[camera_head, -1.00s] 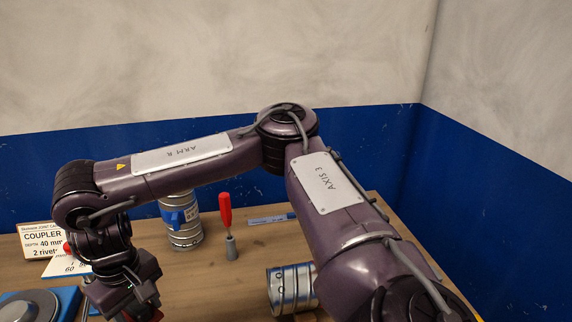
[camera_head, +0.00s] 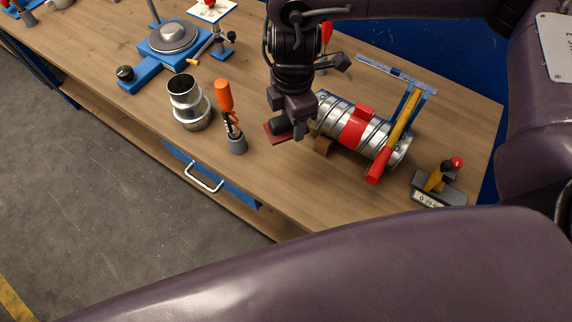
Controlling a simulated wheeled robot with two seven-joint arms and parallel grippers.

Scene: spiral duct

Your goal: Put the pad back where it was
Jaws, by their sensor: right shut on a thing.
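My right gripper (camera_head: 287,130) points down over the middle of the bench, shut on a flat dark red pad (camera_head: 274,134). Part of the pad is hidden by the fingers. The pad is just left of the near end of a ribbed metal spiral duct (camera_head: 378,139). I cannot tell whether the pad touches the bench. The duct lies on its side with a red band (camera_head: 356,126) around it. My left gripper is not in view.
An orange-handled tool in a grey holder (camera_head: 237,145) and a metal coupler (camera_head: 184,92) stand left of the gripper. A blue turntable fixture (camera_head: 140,77) is further back. A yellow and red tool (camera_head: 401,120) lies across the duct. A gauge block (camera_head: 438,187) sits right. The front bench strip is clear.

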